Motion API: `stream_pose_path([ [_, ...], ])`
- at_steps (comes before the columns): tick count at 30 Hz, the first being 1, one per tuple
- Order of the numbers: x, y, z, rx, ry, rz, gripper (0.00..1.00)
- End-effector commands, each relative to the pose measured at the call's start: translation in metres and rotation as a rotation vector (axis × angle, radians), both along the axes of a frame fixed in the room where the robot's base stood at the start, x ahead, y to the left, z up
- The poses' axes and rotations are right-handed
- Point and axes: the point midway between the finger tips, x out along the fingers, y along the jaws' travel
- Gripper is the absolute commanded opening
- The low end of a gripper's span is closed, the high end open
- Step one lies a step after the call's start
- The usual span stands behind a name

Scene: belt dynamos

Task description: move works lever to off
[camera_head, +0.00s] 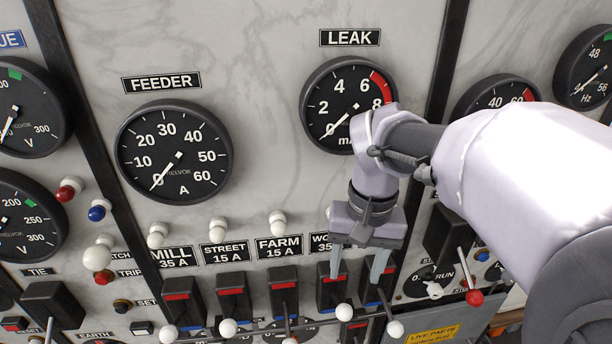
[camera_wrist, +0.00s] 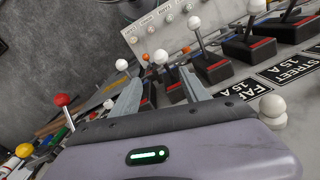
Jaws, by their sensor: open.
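The works lever is the fourth in a row of red-and-black switch blocks, its white knob (camera_head: 345,312) low in the head view. Its label (camera_head: 321,242) is partly covered by my gripper. My gripper (camera_head: 358,276) is open and empty in front of the panel, over the works block and its right neighbour. In the wrist view the works lever's knob (camera_wrist: 160,57) shows between and beyond the two fingers of my gripper (camera_wrist: 158,84). I cannot tell whether a finger touches the lever or block.
The farm lever (camera_head: 283,290) stands close on the left, and another white-knobbed lever (camera_head: 395,328) close on the right. A red-knobbed lever (camera_head: 473,297) stands further right. White bulbs (camera_head: 278,222) stick out above the labels. The leak gauge (camera_head: 335,95) is behind my wrist.

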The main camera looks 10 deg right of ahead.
Motion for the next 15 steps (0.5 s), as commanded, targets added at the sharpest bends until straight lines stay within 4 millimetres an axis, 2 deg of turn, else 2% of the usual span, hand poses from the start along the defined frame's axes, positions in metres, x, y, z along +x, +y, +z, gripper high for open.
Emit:
stream_pose_path([
  [1, -0.001, 0.001, -0.016, 0.0, 0.005, 0.001, 0.53],
  [6, -0.001, 0.003, -0.068, 0.001, 0.006, 0.0, 0.53],
  [12, 0.0, 0.006, -0.119, 0.001, 0.005, -0.001, 0.53],
  [15, 0.0, 0.006, -0.137, 0.001, 0.002, -0.001, 0.53],
])
